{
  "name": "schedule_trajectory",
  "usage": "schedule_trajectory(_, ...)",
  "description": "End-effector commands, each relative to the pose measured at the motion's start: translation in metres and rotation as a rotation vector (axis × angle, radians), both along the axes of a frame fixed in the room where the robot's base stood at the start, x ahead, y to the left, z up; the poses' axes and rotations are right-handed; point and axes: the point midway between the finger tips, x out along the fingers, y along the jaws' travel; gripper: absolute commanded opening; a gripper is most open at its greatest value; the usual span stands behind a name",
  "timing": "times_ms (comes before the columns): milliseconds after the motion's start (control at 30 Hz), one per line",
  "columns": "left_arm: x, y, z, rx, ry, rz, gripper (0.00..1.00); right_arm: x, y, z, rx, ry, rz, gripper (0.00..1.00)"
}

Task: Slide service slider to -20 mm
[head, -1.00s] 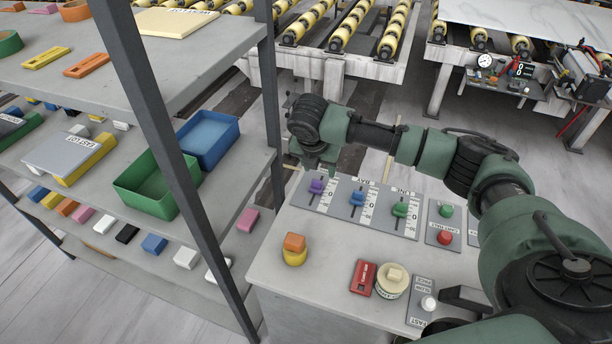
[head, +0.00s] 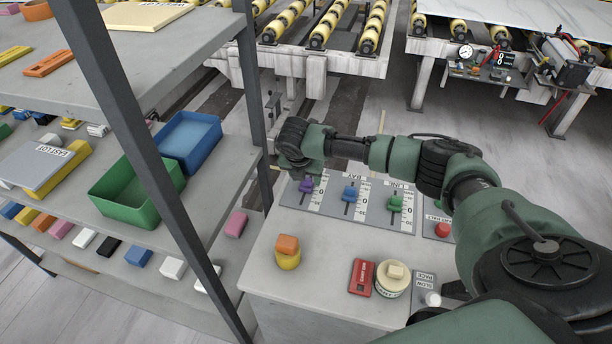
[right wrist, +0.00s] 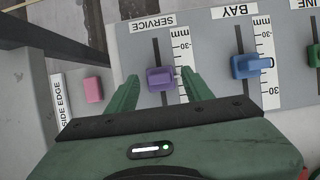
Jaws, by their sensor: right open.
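The service slider is a purple knob (right wrist: 160,78) on a grey panel labelled SERVICE, with a mm scale (right wrist: 183,60) beside its slot. It also shows in the head view as a purple knob (head: 306,185) on the console. My right gripper (right wrist: 158,82) is open, with one green finger on each side of the purple knob in the right wrist view. Whether the fingers touch it I cannot tell. In the head view my right gripper (head: 290,172) hangs just beside the purple knob. My left gripper is not in view.
The blue BAY slider (right wrist: 252,66) and green LINE slider (head: 395,203) stand to the right of the purple one. Shelves with bins stand at left.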

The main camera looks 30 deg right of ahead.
Motion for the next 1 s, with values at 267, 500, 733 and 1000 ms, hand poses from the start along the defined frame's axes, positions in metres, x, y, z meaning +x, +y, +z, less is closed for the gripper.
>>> schedule_trajectory(267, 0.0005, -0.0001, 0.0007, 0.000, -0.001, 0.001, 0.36, 0.0011, -0.0018, -0.0052, -0.001, -0.001, 0.000, 0.51)
schedule_trajectory(500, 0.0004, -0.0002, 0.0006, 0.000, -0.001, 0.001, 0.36, 0.0010, -0.0017, -0.0049, 0.000, 0.000, 0.000, 0.01)
schedule_trajectory(733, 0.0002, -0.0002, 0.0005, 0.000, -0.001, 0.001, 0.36, 0.0009, -0.0018, -0.0049, 0.000, 0.000, 0.000, 0.00)
schedule_trajectory(1000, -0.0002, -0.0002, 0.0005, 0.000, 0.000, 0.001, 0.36, 0.0008, -0.0019, -0.0049, 0.000, 0.000, -0.001, 0.00)
